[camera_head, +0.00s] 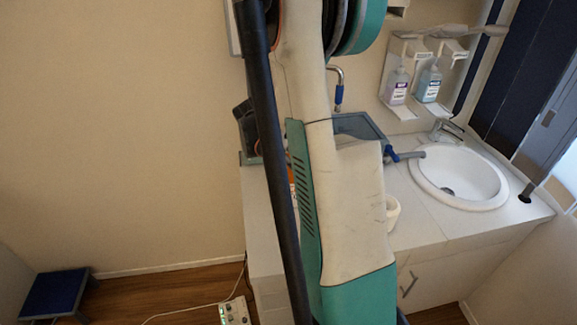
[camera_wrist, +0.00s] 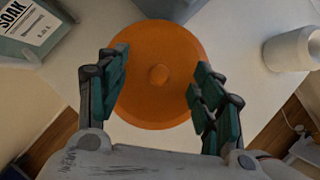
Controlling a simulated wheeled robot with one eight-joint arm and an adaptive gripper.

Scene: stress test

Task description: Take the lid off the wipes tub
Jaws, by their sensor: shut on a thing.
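The wipes tub's lid is a round orange disc (camera_wrist: 158,105) with a small central knob, seen from above in the wrist view. My gripper (camera_wrist: 161,62) has one finger on the left side of the lid and one on the right, and is shut on it. The tub body is hidden under the lid, so I cannot tell whether the lid sits on it or is raised. In the head view my arm covers this area; only a sliver of orange (camera_head: 291,173) shows beside it.
A grey-teal box labelled SOAK (camera_wrist: 30,35) stands at the upper left of the wrist view. A white cup-like container (camera_wrist: 290,49) is at the right; the pale counter between is bare. The head view shows a sink (camera_head: 459,177) and two dispenser bottles (camera_head: 397,86) at the right.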

